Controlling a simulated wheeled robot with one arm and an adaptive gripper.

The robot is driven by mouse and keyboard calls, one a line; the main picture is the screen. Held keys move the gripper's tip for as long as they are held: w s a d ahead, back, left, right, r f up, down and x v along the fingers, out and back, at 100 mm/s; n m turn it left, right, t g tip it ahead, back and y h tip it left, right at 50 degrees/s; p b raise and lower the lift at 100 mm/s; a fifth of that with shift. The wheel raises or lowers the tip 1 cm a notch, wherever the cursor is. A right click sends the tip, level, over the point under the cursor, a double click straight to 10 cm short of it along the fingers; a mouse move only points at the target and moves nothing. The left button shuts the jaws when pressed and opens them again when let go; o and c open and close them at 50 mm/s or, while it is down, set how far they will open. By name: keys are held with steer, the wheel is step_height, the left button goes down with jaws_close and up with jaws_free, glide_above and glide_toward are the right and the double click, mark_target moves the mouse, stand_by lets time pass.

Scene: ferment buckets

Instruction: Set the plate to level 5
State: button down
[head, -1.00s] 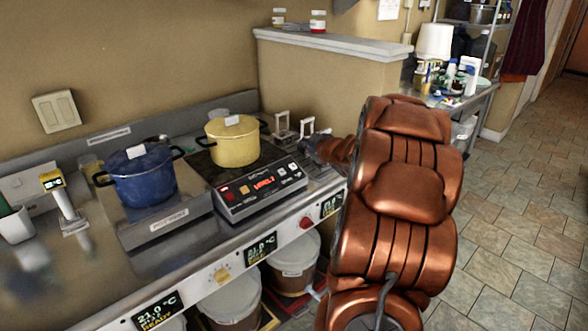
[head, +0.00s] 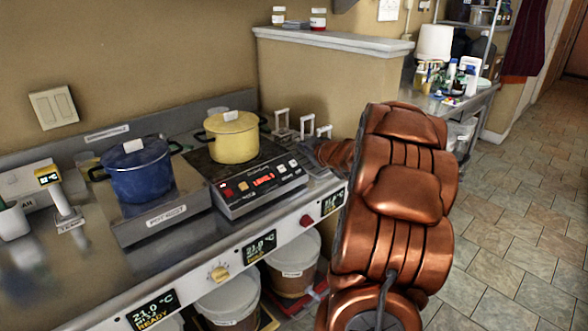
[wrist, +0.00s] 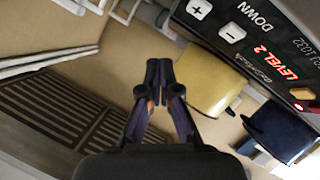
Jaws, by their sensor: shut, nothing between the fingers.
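The plate (head: 262,187) is a dark hot plate with a sloped front panel and a yellow lidded pot (head: 234,138) on top. Its red display (wrist: 277,63) reads LEVEL 2 in the wrist view. The plus button (wrist: 199,9) and the minus button (wrist: 232,32), by the word DOWN, lie at the top of the wrist view. My gripper (wrist: 158,72) has its fingertips together and empty, apart from the buttons in that picture. In the head view my gripper (head: 310,152) is at the panel's right end, mostly hidden by my arm; contact cannot be told.
Small white-framed stands (head: 283,122) sit behind my gripper. Knobs and temperature displays (head: 259,247) line the counter front, with lidded buckets (head: 292,265) below. The tiled floor at right is clear.

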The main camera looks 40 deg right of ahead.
mark_target(293, 163)
steer(key=f+b, duration=0.1)
steer(key=w+f, duration=0.1)
steer(key=f+b, duration=0.1)
steer(key=shift+w+b, duration=0.3)
steer(key=shift+w+f+b, duration=0.45)
steer(key=shift+w+f, duration=0.1)
steer(key=shift+f, duration=0.3)
steer(key=shift+w+f, duration=0.1)
steer(key=shift+f, duration=0.1)
stand_by(0.4)
steer(key=shift+w+f, duration=0.15)
steer(key=shift+f, duration=0.05)
steer(key=shift+w+f+b, duration=0.15)
steer(key=shift+f+b, duration=0.15)
steer(key=shift+f, duration=0.05)
stand_by(0.9)
steer(key=shift+r, duration=0.15)
steer(key=shift+s+r+p, duration=0.4)
steer(key=shift+r+p, duration=0.2)
steer(key=shift+p, duration=0.25)
steer(key=shift+w+f, duration=0.1)
steer(key=shift+f, duration=0.1)
stand_by(0.4)
steer(key=shift+w+f, duration=0.15)
steer(key=shift+f, duration=0.05)
